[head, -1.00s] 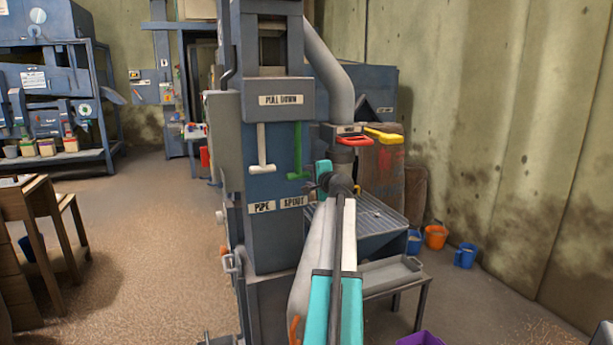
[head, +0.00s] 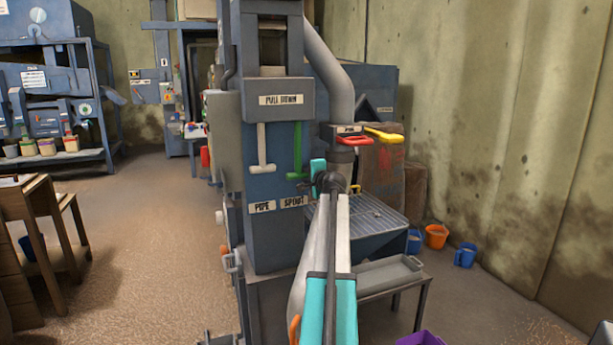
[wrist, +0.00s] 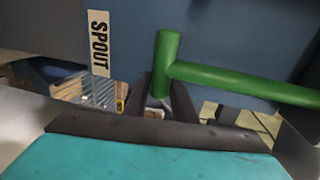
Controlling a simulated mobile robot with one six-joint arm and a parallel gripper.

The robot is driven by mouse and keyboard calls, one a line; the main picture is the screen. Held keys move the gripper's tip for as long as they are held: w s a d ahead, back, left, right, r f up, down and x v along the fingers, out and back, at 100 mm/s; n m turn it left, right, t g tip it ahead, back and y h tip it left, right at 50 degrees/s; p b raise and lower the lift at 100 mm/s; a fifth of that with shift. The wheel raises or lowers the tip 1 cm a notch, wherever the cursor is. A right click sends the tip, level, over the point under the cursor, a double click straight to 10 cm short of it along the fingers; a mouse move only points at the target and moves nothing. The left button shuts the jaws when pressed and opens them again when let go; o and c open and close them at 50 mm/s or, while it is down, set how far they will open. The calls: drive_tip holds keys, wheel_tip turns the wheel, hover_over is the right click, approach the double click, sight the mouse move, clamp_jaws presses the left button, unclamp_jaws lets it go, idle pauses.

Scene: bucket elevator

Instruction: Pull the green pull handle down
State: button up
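The green pull handle (head: 297,150) hangs on the blue front of the elevator column, under the "PULL DOWN" plate (head: 281,100) and above the "SPOUT" label (head: 293,201). In the wrist view its green stem (wrist: 245,84) runs in from the right to a crossbar (wrist: 167,62). My gripper (wrist: 164,100) has its two dark fingers on either side of the crossbar's lower end in that view. The fingers look open, with no clear grip. In the head view my gripper (head: 308,187) is at the right side of the handle, its fingertips partly hidden.
A white pull handle (head: 262,148) hangs to the left above the "PIPE" label (head: 262,207). Red (head: 354,141) and yellow (head: 383,134) levers stick out from the grey pipe at right. A metal grate table (head: 375,222) stands right of the column.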

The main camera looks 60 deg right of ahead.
clamp_jaws()
drive_tip(key=shift+f+b, duration=0.8)
drive_tip(key=shift+f, duration=1.05)
drive_tip(key=o, duration=0.5)
unclamp_jaws()
drive_tip(key=v, duration=1.4)
